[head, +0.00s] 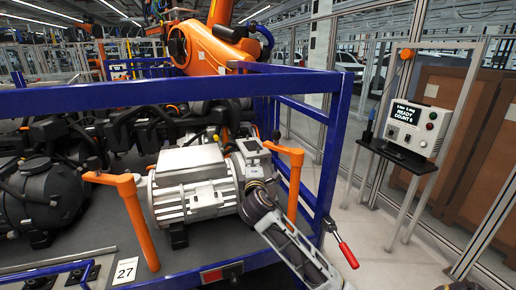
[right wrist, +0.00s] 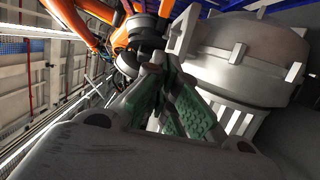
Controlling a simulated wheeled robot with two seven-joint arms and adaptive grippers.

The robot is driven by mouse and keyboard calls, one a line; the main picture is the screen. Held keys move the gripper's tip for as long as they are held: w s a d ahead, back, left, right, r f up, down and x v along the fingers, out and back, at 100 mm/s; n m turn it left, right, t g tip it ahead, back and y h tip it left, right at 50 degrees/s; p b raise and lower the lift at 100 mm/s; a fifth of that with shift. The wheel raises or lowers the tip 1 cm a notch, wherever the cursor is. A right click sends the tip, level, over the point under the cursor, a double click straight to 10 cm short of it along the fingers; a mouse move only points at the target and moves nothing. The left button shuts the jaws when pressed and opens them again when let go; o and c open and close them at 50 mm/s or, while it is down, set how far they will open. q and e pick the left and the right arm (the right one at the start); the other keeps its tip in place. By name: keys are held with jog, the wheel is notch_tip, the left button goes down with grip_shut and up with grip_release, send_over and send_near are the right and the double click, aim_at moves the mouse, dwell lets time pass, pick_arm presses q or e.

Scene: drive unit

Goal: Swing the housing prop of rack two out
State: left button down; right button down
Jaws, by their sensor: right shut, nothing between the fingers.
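The silver ribbed drive housing (head: 195,185) sits in the blue rack; a large grey housing part (right wrist: 245,60) also fills the upper right of the right wrist view. An orange prop (head: 294,180) stands at its right end, its top arm reaching left to the housing. Another orange prop (head: 135,215) stands at its left, its top arm pointing left, away from the housing. My right gripper (head: 254,187) is at the housing's lower right, left of the right prop. In the right wrist view its green-padded fingers (right wrist: 168,105) are shut and empty. My left gripper is not in view.
The blue rack frame (head: 335,150) rises at the right and crosses above the housing. A red handle (head: 347,255) sticks out at lower right. A black motor unit (head: 40,200) lies left. A card reads 27 (head: 126,270). A control box (head: 417,128) stands right, beyond open floor.

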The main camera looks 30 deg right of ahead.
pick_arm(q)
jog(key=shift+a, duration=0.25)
pick_arm(e)
jog(key=shift+r, duration=0.25)
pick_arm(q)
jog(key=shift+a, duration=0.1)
pick_arm(e)
jog(key=shift+w+d, duration=0.1)
jog(key=shift+w, duration=0.05)
